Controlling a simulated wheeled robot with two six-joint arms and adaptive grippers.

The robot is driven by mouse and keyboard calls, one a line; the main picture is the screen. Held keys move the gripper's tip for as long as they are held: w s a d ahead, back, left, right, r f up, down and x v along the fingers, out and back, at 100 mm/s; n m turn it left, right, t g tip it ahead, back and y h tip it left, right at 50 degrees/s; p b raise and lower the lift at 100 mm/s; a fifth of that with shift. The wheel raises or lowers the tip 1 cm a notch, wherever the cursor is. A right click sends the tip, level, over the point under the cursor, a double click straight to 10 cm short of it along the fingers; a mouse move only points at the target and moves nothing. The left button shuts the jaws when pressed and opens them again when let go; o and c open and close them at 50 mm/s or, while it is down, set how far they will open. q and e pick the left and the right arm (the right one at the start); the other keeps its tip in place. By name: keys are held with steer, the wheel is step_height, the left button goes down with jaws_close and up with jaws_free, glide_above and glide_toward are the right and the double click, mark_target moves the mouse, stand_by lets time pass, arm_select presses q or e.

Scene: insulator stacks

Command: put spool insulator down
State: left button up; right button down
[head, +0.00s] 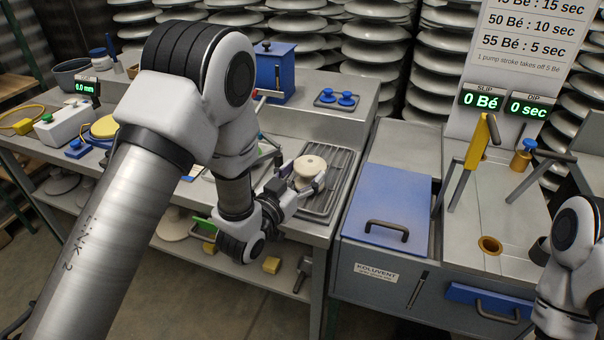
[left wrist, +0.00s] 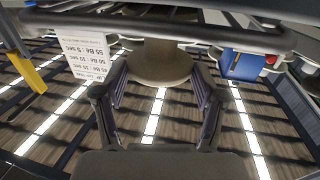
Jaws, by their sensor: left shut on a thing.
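The spool insulator (head: 310,165) is a cream, round piece with a small hole in its top. My left gripper (head: 306,181) is shut on it, with a finger on either side. It is over the left part of the wire drying rack (head: 343,177) on the bench. I cannot tell whether its base touches the bars. In the left wrist view the insulator (left wrist: 160,62) shows large between the two fingers (left wrist: 158,92), seen upside down. My right arm comes in at the lower right of the head view; its gripper is out of view.
Right of the rack is a cabinet with a blue lid (head: 392,205). Free rack bars show right of the insulator.

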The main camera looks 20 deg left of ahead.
arm_select(q)
steer(key=o, duration=1.8)
steer(key=shift+o, duration=0.2)
